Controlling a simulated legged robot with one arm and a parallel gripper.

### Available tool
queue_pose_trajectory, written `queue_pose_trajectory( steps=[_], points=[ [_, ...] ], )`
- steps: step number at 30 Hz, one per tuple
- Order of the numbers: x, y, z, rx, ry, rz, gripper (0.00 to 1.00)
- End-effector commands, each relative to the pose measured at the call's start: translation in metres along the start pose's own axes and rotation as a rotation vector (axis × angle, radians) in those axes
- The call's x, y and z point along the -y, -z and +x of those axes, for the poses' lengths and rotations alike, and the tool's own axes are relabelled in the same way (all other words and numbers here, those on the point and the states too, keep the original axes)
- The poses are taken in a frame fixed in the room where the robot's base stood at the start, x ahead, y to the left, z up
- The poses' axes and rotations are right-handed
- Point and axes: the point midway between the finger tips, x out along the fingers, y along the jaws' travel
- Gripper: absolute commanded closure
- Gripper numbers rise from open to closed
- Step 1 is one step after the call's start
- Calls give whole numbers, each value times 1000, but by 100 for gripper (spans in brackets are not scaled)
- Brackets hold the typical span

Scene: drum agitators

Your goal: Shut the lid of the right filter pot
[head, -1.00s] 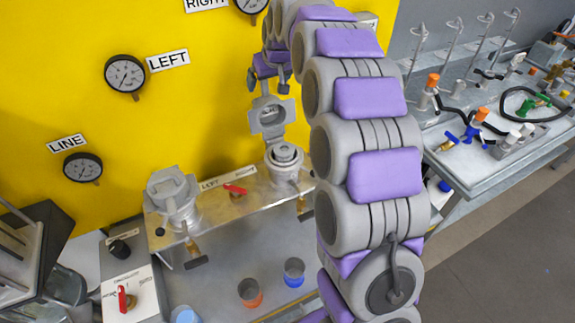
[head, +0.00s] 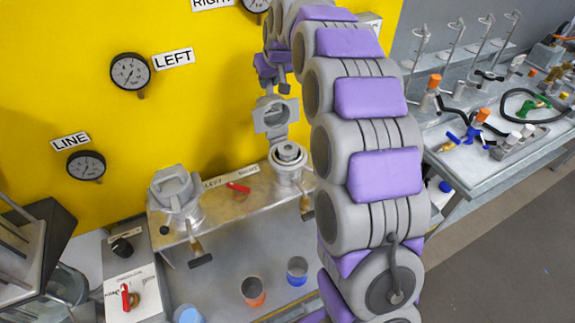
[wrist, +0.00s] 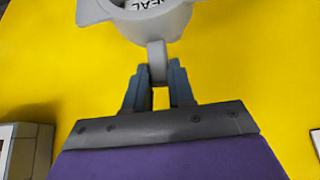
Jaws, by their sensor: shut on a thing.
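The right filter pot (head: 288,167) stands on the metal bench with its round mouth uncovered. Its grey lid (head: 273,112) is raised above and behind the mouth, standing up against the yellow panel. In the wrist view, the lid (wrist: 135,14) shows at the top edge, with part of a label inside it. My gripper (wrist: 158,72) is shut on the narrow tab of the lid, one finger on each side. In the head view, my gripper (head: 272,84) is small and above the lid. The left filter pot (head: 178,208) has its lid down over it.
A red-handled valve (head: 238,187) lies between the pots. An orange-based cup (head: 252,292) and a blue-based cup (head: 297,271) stand on the lower surface. My arm hides the area right of the right pot. Gauges hang on the yellow panel (head: 215,110).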

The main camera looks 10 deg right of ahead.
Motion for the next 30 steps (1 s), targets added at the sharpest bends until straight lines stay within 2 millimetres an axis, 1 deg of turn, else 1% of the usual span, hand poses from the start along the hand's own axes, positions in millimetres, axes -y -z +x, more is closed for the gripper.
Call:
queue_pose_trajectory(
  steps=[13, 27, 30],
  points=[
    [2, 0, -2, -3, 3, -1, 87],
    [2, -33, -29, 0, 4, -1, 87],
    [2, -35, -31, -1, 3, -1, 87]
  ],
)
